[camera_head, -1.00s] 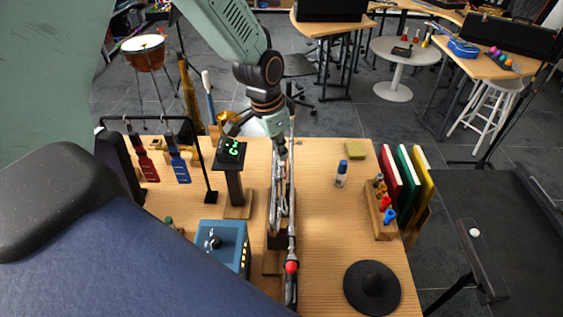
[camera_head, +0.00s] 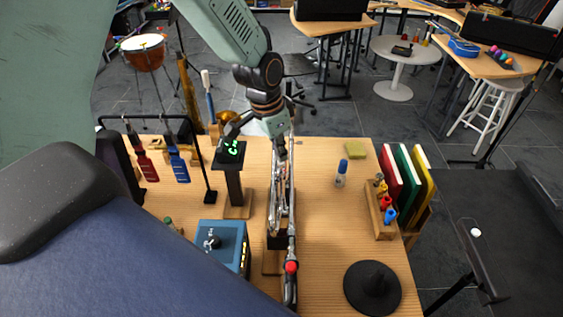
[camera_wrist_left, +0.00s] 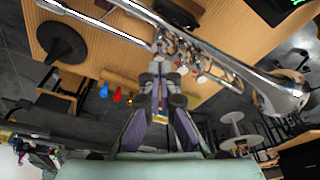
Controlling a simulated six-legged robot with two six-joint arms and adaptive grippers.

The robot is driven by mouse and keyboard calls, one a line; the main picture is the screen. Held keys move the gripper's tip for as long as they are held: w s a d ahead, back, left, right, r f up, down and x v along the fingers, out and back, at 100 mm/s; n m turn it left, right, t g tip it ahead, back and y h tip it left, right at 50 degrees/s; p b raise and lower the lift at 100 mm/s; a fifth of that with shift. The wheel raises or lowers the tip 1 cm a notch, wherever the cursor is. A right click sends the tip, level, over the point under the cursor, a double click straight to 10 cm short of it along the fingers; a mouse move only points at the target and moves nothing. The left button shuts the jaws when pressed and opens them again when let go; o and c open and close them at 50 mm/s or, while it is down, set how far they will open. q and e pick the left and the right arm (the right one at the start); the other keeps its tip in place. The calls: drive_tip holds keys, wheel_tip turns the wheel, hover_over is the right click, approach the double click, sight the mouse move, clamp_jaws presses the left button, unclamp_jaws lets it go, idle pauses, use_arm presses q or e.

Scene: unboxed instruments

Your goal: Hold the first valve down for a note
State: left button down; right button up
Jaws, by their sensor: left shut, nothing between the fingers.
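A silver trumpet (camera_head: 281,205) sits on a stand on the wooden table, running away from me. In the left wrist view the trumpet (camera_wrist_left: 217,57) crosses the upper part, with its valve cluster near the fingertips. My left gripper (camera_head: 281,153) is over the trumpet's far part in the head view. In the left wrist view my left gripper (camera_wrist_left: 159,55) is shut and empty, its fingertips close to the valves. I cannot tell whether they touch the first valve or whether it is pressed. My right gripper is not in view.
A black display with green characters (camera_head: 231,148) stands left of the trumpet. A blue box (camera_head: 222,243) is nearer me. A blue-capped bottle (camera_head: 341,173), a black mute-like cone (camera_head: 372,288) and a wooden rack (camera_head: 376,212) stand to the right, with bare table between.

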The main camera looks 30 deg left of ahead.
use_arm(q)
drive_tip(key=shift+f, duration=0.45)
drive_tip(key=shift+f+b, duration=0.4)
drive_tip(key=shift+f, duration=0.45)
drive_tip(key=shift+r, duration=0.15)
idle(0.5)
wheel_tip(320, 180, up, 7)
drive_tip(key=p, duration=0.7)
idle(0.7)
